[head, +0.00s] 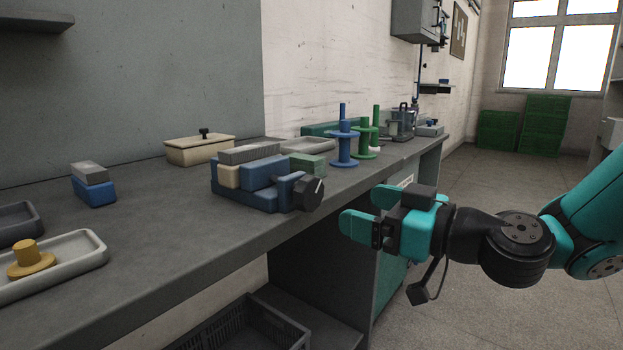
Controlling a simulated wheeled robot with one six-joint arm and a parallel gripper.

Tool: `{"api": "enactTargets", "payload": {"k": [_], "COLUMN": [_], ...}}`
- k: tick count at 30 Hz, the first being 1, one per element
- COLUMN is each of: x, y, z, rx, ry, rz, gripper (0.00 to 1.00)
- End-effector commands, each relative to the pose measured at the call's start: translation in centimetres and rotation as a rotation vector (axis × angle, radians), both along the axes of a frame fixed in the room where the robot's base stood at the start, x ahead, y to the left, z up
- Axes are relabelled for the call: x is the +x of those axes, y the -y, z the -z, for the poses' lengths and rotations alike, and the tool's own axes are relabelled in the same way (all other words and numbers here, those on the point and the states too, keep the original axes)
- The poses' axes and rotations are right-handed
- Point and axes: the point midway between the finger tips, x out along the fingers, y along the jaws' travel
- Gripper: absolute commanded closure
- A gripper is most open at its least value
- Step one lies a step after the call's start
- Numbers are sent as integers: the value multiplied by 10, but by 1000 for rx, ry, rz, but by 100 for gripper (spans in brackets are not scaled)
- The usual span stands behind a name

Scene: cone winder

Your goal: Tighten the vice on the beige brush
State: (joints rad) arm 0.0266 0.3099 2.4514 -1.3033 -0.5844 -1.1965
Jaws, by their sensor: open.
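A blue vice (240,196) stands on the bench near its front edge, with a dark knob (308,193) at its right end. The beige brush (228,176) sits in the vice behind the blue front jaw (265,172), its grey top (249,153) facing up. Most of its beige body is hidden by that jaw, and I cannot tell how tightly it is held. My gripper (370,210) is open and empty, to the right of the knob and apart from it, in front of the bench edge. Its teal fingers point left toward the vice.
A blue brush (94,191) and a tray with a yellow spool (32,260) are at left. A beige lidded box (200,150) is behind the vice. A green block (308,165), blue spool (343,148) and green spool (375,140) stand close by. Floor at right is clear.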

Motion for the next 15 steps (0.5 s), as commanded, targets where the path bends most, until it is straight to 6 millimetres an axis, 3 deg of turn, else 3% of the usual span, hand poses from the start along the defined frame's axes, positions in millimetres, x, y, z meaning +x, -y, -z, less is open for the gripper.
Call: {"api": "enactTargets", "payload": {"k": [6,15], "x": [30,60], "y": [-42,-78], "z": [-3,-1], "rx": [1,0], "ry": [1,0], "rz": [-7,-2], "gripper": [13,13]}}
